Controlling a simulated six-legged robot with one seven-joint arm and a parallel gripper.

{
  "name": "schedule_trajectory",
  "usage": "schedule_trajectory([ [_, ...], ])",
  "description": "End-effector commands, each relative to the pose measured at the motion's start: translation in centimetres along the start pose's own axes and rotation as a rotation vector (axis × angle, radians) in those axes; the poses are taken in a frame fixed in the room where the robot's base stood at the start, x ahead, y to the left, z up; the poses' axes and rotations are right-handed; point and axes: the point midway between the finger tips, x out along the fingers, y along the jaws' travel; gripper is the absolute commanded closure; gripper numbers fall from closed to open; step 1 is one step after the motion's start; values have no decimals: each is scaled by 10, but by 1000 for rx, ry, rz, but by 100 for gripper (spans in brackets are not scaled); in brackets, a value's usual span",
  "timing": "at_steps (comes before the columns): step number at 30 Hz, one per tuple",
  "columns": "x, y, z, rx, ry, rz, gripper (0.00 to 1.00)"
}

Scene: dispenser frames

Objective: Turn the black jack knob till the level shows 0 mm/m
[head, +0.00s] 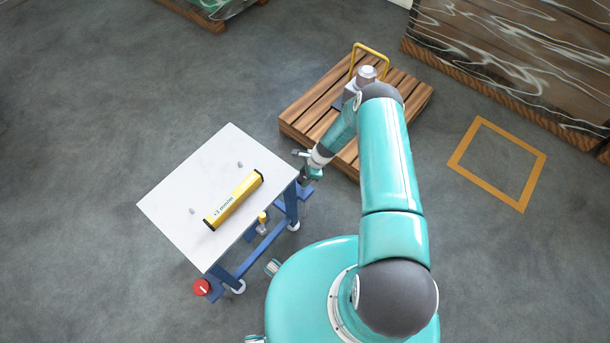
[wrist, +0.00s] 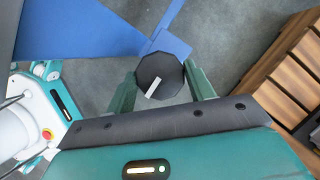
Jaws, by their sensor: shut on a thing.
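The black jack knob (wrist: 160,78), with a white mark on its top face, sits between the two fingers of my gripper (wrist: 163,88) in the wrist view. My gripper is shut on it, one finger on each side. In the head view my gripper (head: 306,167) is low beside the table's right corner, and I cannot make out the knob clearly there. The yellow level (head: 247,188) lies on the white tabletop (head: 180,185).
The table has a blue frame (head: 263,250) with a red knob (head: 201,287) at its near corner. A wooden pallet (head: 312,115) stands behind my gripper, with a yellow-handled object on it. An orange floor square (head: 533,183) is empty. Open floor lies left of the table.

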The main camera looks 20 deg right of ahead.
Motion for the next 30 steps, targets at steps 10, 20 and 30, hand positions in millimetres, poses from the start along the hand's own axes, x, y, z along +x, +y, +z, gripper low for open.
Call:
schedule_trajectory([
  [10,0,-1,0,-58,1,24,69],
  [20,0,-2,0,-271,2,112,69],
  [30,1,-4,0,-568,3,235,69],
])
